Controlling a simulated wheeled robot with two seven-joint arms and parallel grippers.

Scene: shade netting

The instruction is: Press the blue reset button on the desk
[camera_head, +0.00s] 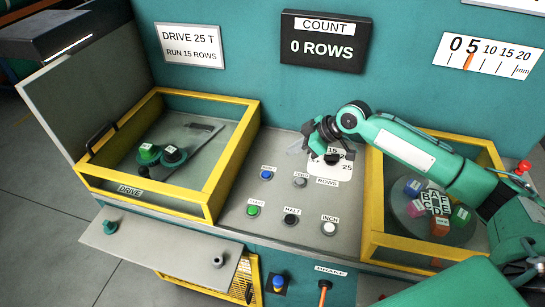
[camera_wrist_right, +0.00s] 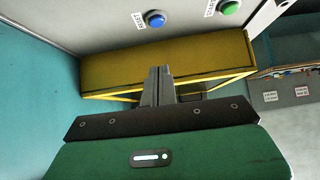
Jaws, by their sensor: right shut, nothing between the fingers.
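The blue button (camera_head: 266,175) sits on the grey desk panel, between the two yellow-framed boxes. It also shows in the right wrist view (camera_wrist_right: 155,18), near the top edge beside a small white label. My right gripper (camera_head: 297,150) is above the desk, up and to the right of the blue button in the head view, and apart from it. Its two fingers (camera_wrist_right: 158,72) are closed together with nothing between them, and point toward the yellow box frame in the wrist view. My left gripper is in neither view.
A green button (camera_head: 253,210), a black button (camera_head: 290,220), a white button (camera_head: 329,228) and a grey button (camera_head: 300,181) share the panel. A dial plate (camera_head: 345,168) is partly behind my right gripper. Yellow frames (camera_head: 230,165) stand up on both sides (camera_head: 373,205).

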